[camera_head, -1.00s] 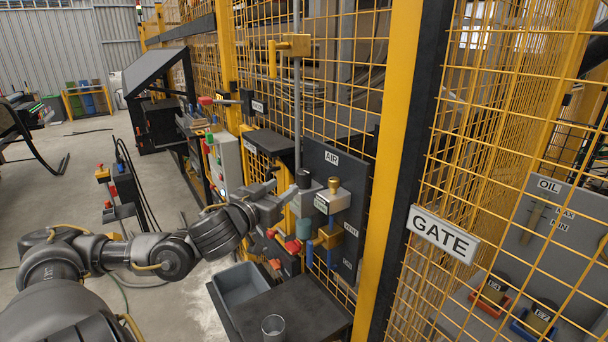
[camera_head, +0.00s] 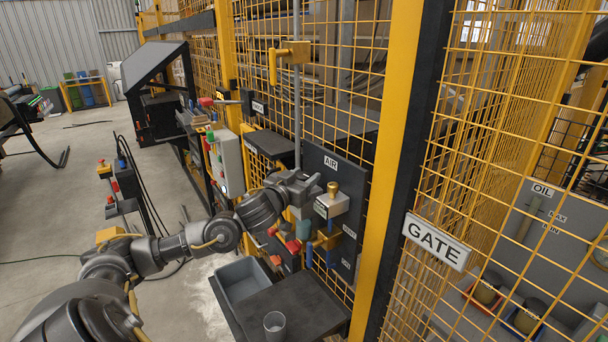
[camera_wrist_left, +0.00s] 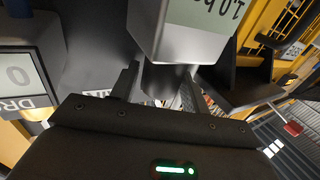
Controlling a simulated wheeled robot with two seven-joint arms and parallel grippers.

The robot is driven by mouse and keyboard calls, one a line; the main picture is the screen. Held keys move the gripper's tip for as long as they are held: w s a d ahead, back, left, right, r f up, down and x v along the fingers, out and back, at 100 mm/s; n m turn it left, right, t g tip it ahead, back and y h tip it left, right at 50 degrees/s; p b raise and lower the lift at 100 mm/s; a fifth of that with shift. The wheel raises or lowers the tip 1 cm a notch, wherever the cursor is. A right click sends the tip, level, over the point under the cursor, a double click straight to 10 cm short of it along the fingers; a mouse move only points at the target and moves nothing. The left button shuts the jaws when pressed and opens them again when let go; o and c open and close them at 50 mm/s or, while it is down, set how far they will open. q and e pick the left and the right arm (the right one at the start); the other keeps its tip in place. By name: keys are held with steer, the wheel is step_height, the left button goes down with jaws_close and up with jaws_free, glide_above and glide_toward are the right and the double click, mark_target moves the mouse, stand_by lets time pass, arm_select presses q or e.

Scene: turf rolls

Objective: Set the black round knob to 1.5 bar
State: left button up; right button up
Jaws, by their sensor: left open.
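The black round knob (camera_wrist_left: 165,78) shows in the left wrist view between the two fingers of my left gripper (camera_wrist_left: 160,88). The fingers are open, one on each side of it; I cannot tell whether they touch it. Above it is a grey unit with a pale display (camera_wrist_left: 200,14); its upside-down text is cut off and appears to read 1.0. In the head view my left gripper (camera_head: 306,186) is at the AIR panel (camera_head: 352,178) and hides the knob. My right gripper is not in view.
Red and teal fittings (camera_head: 292,245) are below. A grey bin (camera_head: 240,282) and a dark table with a cup (camera_head: 274,322) stand in front. The yellow fence post (camera_head: 388,170) is to the right.

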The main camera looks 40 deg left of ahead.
arm_select(q)
steer(key=shift+c, duration=0.5)
steer(key=c, duration=0.6)
steer(key=shift+r+m+h+p, duration=0.1)
steer(key=shift+m+h+p, duration=0.2)
steer(key=shift+h+p, duration=0.25)
steer(key=shift+a+m+h+p, duration=0.1)
steer(key=shift+m+h+p, duration=0.7)
steer(key=shift+h+p, duration=0.45)
steer(key=m+h, duration=0.2)
steer(key=h, duration=0.1)
steer(key=shift+p, duration=0.35)
steer(key=shift+m+g+h, duration=0.6)
steer(key=shift+m+h, duration=0.3)
steer(key=shift+h, duration=0.5)
